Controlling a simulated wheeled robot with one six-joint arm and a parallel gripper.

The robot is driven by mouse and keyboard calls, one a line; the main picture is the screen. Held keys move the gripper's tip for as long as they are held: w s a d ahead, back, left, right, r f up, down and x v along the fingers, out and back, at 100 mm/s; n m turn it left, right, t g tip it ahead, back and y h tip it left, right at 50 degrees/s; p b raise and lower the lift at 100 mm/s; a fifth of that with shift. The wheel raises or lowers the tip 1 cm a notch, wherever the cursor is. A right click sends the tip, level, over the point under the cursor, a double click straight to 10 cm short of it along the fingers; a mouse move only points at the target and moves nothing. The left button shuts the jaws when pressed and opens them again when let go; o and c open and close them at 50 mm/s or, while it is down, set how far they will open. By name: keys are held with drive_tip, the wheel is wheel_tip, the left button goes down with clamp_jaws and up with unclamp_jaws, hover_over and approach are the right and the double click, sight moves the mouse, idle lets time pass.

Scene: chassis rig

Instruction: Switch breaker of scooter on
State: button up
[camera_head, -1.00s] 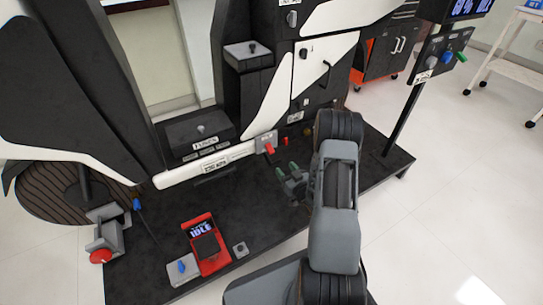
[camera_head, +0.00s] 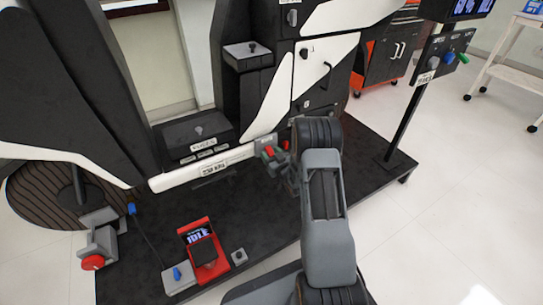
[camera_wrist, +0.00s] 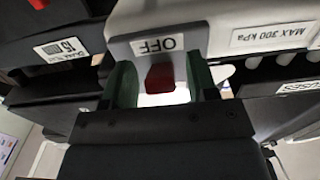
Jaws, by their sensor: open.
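The breaker is a grey plate (camera_wrist: 190,40) with a red lever (camera_wrist: 160,77) and an "OFF" label (camera_wrist: 158,45), in the upper middle of the wrist view. In the head view its red lever (camera_head: 268,151) shows at the right end of the white scooter panel. My gripper (camera_wrist: 162,84) is open, with one green fingertip on each side of the red lever. Contact with the lever cannot be told. In the head view my gripper (camera_head: 277,158) is at the breaker, and my arm hides part of the area to its right.
A white panel (camera_wrist: 265,32) marked "MAX 300 kPa" lies to the right of the breaker. A black box (camera_head: 196,132) with a knob sits left of it. A red device (camera_head: 205,252) with a display lies on the black platform. The platform's middle (camera_head: 235,205) is clear.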

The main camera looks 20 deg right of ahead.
sight(269, 149)
drive_tip(key=shift+c, duration=0.4)
drive_tip(key=c, duration=0.8)
drive_tip(key=r+g+p, duration=0.1)
drive_tip(key=p, duration=0.1)
drive_tip(key=g+p, duration=0.1)
drive_tip(key=p, duration=0.1)
drive_tip(key=shift+s+r+p, duration=0.2)
drive_tip(key=shift+r+p, duration=0.15)
drive_tip(key=shift+r, duration=0.05)
drive_tip(key=shift+c, duration=0.2)
drive_tip(key=g+p, duration=0.1)
drive_tip(key=p, duration=0.2)
drive_tip(key=r+g+h+p, duration=0.1)
drive_tip(key=g+p, duration=0.1)
drive_tip(key=p, duration=0.1)
drive_tip(key=shift+r+g, duration=0.25)
drive_tip(key=shift+g, duration=0.05)
drive_tip(key=g+p, duration=0.1)
drive_tip(key=p, duration=0.2)
drive_tip(key=g+p, duration=0.2)
drive_tip(key=p, duration=0.2)
drive_tip(key=shift+r, duration=0.4)
drive_tip(key=shift+w+g+p, duration=0.1)
drive_tip(key=shift+g+p, duration=0.5)
drive_tip(key=shift+p, duration=0.45)
drive_tip(key=shift+f, duration=0.2)
drive_tip(key=o, duration=0.9)
